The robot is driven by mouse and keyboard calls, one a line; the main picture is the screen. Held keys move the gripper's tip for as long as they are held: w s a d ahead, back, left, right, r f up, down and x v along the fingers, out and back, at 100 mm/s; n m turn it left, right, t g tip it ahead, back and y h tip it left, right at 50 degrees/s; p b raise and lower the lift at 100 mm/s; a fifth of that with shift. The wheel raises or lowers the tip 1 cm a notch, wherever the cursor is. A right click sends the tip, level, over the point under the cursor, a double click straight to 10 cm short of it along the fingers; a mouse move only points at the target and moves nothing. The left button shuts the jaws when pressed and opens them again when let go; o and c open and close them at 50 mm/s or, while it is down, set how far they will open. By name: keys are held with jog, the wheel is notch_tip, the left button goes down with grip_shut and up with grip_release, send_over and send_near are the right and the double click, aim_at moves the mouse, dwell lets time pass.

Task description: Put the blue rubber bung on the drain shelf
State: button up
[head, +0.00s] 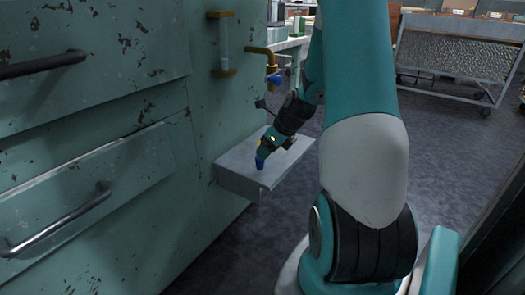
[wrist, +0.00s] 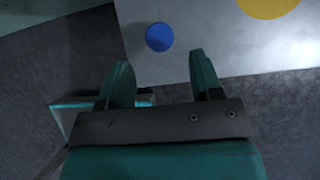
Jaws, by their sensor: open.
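The blue rubber bung (head: 260,163) stands on the grey drain shelf (head: 240,182), close to the shelf's front edge. In the wrist view the bung (wrist: 159,37) shows as a round blue top on the pale shelf (wrist: 215,45). My gripper (head: 263,153) is over the shelf, right by the bung. In the wrist view my gripper (wrist: 161,62) has its two fingers spread, with nothing between them. The bung shows just beyond the fingertips, between their lines, apart from both. The exact height gap is hard to tell.
A brass tap (head: 258,51) with a blue part below it juts from the green cabinet (head: 110,150) above the shelf. A glass gauge tube (head: 223,43) is on the cabinet. A yellow round patch (wrist: 268,6) shows on the shelf. The floor (head: 445,150) at right is clear.

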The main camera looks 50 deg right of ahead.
jog(key=p+v, duration=0.2)
jog(key=v, duration=0.3)
jog(key=w+a+r+n+g+y, duration=0.15)
jog(key=a+r+n, duration=0.25)
jog(key=a+n, duration=0.7)
jog(key=w+a+r+n+g+y, duration=0.15)
jog(key=a+r+n, duration=0.25)
jog(key=a+n, duration=0.65)
jog(key=s+a+r+n+g, duration=0.1)
jog(key=s+a+r+n, duration=0.1)
jog(key=s+a+n, duration=0.6)
jog(key=s+a+r+n+g, duration=0.2)
jog(key=s+a+r+n, duration=0.1)
jog(key=s+a+n, duration=0.5)
jog(key=a+n, duration=0.3)
jog(key=n, duration=0.2)
jog(key=shift+s+a+y, duration=0.25)
jog(key=shift+s+y, duration=0.15)
jog(key=shift+r, duration=0.25)
